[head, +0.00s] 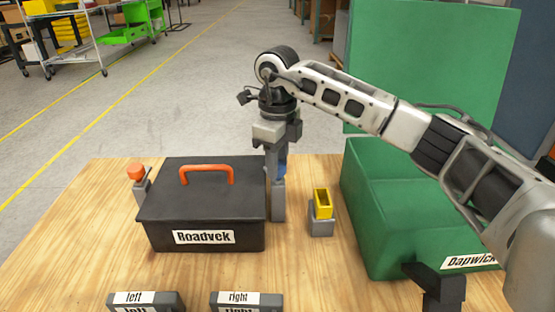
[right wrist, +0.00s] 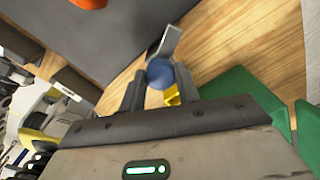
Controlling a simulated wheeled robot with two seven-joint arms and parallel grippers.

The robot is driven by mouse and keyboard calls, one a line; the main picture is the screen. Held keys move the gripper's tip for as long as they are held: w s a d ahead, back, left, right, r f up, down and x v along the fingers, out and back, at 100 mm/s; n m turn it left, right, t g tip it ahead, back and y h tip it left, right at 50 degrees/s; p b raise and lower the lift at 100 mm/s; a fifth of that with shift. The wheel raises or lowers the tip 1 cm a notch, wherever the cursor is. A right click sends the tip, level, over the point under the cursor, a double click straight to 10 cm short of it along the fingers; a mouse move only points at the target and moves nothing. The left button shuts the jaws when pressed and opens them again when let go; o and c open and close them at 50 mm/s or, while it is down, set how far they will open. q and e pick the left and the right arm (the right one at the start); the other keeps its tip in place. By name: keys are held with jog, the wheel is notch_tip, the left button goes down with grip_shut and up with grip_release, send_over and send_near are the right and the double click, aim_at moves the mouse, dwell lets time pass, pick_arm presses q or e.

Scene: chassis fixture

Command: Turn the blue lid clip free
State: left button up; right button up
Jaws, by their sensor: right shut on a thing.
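The blue lid clip (head: 283,171) is at the right side of the black box (head: 157,205) labelled Roadvek, on a grey upright post (head: 278,205). My right gripper (head: 277,160) reaches down over it from above and is shut on it. In the right wrist view the round blue clip (right wrist: 160,73) sits between the two dark fingers of my right gripper (right wrist: 158,88), with a grey lever showing beyond it. The box lid is down, with an orange handle (head: 207,170) on top. An orange clip (head: 137,172) stands at the box's left side. My left gripper is out of view.
A yellow block (head: 322,202) on a grey stand (head: 321,228) is just right of the post. An open green box (head: 372,225) labelled Dapwick is further right. Grey blocks marked left (head: 146,298) and right (head: 245,298) lie at the front. A dark bracket (head: 440,285) is front right.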

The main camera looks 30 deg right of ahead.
jog(key=m, duration=0.5)
jog(key=shift+m, duration=0.3)
dwell(0.4)
jog(key=o, duration=1)
notch_tip(320, 180, up, 16)
jog(key=shift+r, duration=0.1)
